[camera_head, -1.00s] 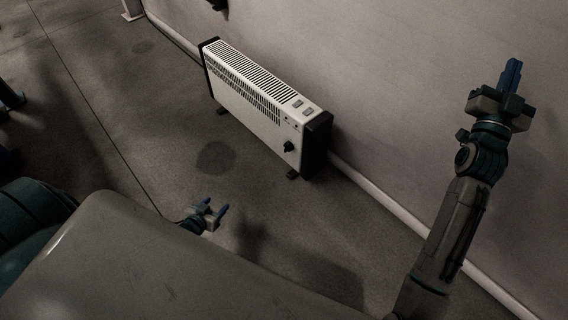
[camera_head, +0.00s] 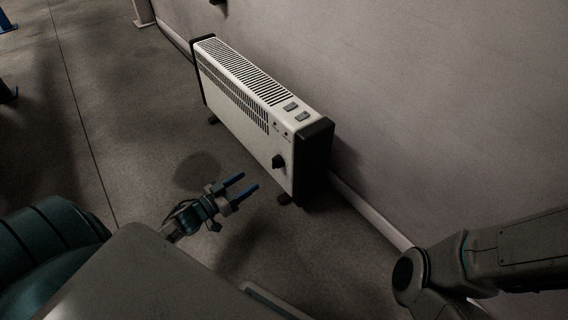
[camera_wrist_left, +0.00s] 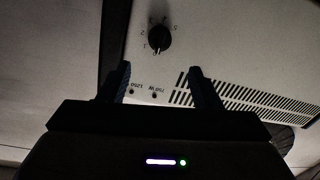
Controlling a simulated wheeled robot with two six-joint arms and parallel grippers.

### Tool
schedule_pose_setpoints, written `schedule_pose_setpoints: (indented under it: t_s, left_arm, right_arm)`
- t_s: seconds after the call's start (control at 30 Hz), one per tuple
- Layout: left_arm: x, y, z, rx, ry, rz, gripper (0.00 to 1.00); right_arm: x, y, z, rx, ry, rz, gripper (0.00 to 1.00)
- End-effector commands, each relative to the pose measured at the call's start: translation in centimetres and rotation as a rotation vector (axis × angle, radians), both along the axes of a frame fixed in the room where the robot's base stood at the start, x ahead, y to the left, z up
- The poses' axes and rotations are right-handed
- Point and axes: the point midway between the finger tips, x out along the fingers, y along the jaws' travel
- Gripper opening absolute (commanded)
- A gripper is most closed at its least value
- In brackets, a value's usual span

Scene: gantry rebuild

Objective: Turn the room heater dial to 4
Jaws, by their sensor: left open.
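The room heater (camera_head: 240,100) is a long white panel heater with dark ends, standing on the floor by the wall. Its black dial (camera_head: 279,161) is on the front near the right end. In the left wrist view the dial (camera_wrist_left: 159,40) has numbers around it, and a small light mark shows on its lower edge; the exact setting is hard to read. My left gripper (camera_head: 250,181) is open and empty, in front of the dial and apart from it. In the left wrist view its two blue fingers (camera_wrist_left: 160,69) show below the dial. My right gripper is outside the view.
Two switches (camera_head: 296,111) sit on the heater's top right. The wall (camera_head: 420,90) rises close behind the heater, with a pale skirting (camera_head: 368,211) along its foot. The floor (camera_head: 130,130) in front is clear. My right arm is at the lower right.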

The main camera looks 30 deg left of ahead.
Motion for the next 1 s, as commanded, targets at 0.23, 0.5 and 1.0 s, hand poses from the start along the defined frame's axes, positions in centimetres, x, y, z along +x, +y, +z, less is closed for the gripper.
schedule_pose_setpoints:
  t_s: [0.23, 0.5, 1.0]
  left_arm:
    - [2.3, -0.8, -0.2, -0.002, -0.006, -0.002, 0.58]
    - [6.4, -2.2, -0.1, -0.002, -0.006, 0.0, 0.58]
    - [10.2, -3.5, 0.0, -0.001, -0.001, 0.0, 0.58]
  right_arm:
    - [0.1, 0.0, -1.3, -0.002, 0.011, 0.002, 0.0]
    - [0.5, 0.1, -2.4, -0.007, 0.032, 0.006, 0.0]
    - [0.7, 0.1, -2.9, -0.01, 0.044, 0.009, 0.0]
